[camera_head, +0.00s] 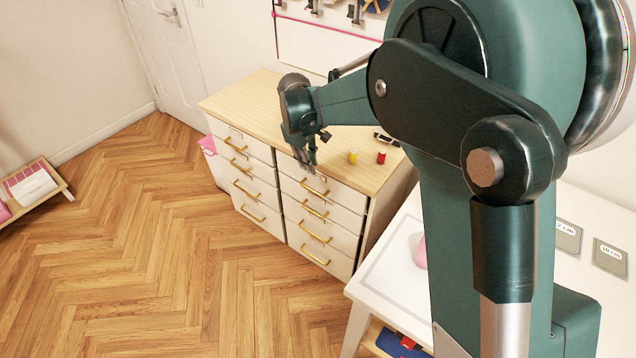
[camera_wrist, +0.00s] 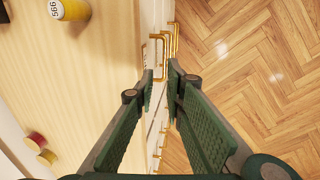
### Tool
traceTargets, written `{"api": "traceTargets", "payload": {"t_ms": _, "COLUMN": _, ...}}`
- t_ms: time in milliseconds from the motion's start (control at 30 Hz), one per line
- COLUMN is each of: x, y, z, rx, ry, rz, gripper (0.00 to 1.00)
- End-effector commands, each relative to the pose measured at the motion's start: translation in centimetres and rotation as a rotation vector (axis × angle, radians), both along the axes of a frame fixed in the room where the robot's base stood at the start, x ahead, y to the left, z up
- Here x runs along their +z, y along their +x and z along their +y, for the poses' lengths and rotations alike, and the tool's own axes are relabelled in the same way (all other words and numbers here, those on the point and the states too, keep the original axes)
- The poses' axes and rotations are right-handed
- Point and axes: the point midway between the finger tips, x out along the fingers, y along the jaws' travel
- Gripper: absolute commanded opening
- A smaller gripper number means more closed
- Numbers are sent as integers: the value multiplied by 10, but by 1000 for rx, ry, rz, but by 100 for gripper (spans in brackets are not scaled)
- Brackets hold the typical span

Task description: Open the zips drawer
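A white drawer cabinet (camera_head: 274,190) with a light wooden top has two columns of drawers with gold handles. The drawers look closed. Their labels are too small to read, so I cannot tell which is the zips drawer. My gripper (camera_head: 306,167) is at the top front edge of the right column, near the top drawer's handle (camera_head: 315,188). In the wrist view my gripper (camera_wrist: 161,72) is open, its two fingers apart, pointing along the drawer fronts. Gold handles (camera_wrist: 173,38) show just beyond the fingertips. I cannot tell whether the fingertips touch a handle.
A yellow spool (camera_head: 352,157) and a red spool (camera_head: 381,157) stand on the cabinet top (camera_head: 240,97). A white table (camera_head: 385,272) stands close on the right. The wooden floor (camera_head: 150,255) before the drawers is clear. A pink bin (camera_head: 208,147) stands at the cabinet's left side.

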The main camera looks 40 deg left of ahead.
Motion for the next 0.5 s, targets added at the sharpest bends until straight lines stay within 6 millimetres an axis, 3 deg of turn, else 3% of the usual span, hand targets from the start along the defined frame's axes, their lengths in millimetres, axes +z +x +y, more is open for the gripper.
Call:
{"api": "traceTargets", "payload": {"t_ms": 100, "x": -34, "y": 0, "z": 0, "rx": 0, "ry": 0, "rz": 0, "gripper": 13}}
{"api": "traceTargets", "payload": {"t_ms": 200, "x": -50, "y": 0, "z": 0, "rx": 0, "ry": 0, "rz": 0, "gripper": 13}}
{"api": "traceTargets", "payload": {"t_ms": 500, "x": -60, "y": 0, "z": 0, "rx": 0, "ry": 0, "rz": 0, "gripper": 13}}
